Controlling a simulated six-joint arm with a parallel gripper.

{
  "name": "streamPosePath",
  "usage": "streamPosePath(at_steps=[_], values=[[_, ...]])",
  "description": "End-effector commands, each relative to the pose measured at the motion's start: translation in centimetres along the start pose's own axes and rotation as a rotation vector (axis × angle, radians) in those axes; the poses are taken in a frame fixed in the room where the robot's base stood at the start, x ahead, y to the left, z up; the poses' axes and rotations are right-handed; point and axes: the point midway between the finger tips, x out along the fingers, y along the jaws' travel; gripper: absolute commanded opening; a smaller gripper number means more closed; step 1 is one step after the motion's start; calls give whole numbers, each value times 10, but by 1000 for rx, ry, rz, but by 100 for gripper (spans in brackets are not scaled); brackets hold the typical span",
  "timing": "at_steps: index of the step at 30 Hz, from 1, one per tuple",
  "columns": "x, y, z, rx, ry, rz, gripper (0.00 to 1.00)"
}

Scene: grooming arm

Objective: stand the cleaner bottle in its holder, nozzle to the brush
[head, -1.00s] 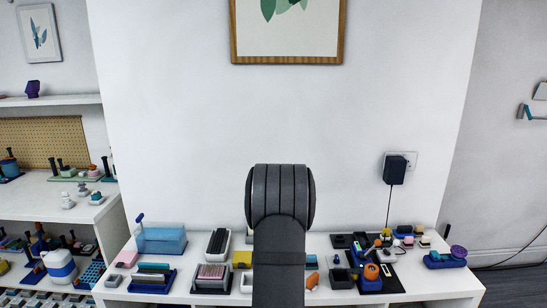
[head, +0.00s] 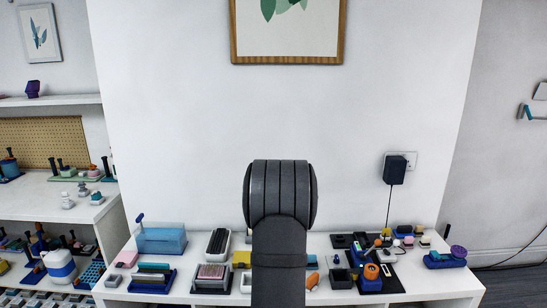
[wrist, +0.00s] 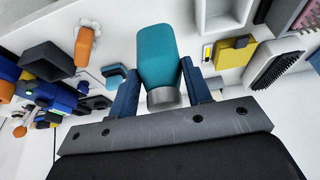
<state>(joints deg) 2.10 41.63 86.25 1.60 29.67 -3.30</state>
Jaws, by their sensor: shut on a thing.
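My gripper (wrist: 160,88) is shut on a teal bottle (wrist: 156,50) with a grey collar at its near end. The blue fingers press on both sides of it, and its far end points to the top of the wrist view. A white recessed tray (wrist: 199,22) lies beyond it to the right; I cannot tell whether this is the holder. In the head view my own arm hides the gripper and bottle.
In the wrist view a yellow block (wrist: 236,50) lies beside the white tray, and an orange piece (wrist: 84,46) and dark box (wrist: 46,60) lie left. In the head view a crowded black tray (head: 397,284) stands right and a blue box (head: 162,241) left.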

Motion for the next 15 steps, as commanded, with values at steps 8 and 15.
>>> streamPosePath(at_steps=[8,15], values=[[-7,-20,-5,-5,2,-3,5],[-30,-82,-15,-6,2,-2,5]])
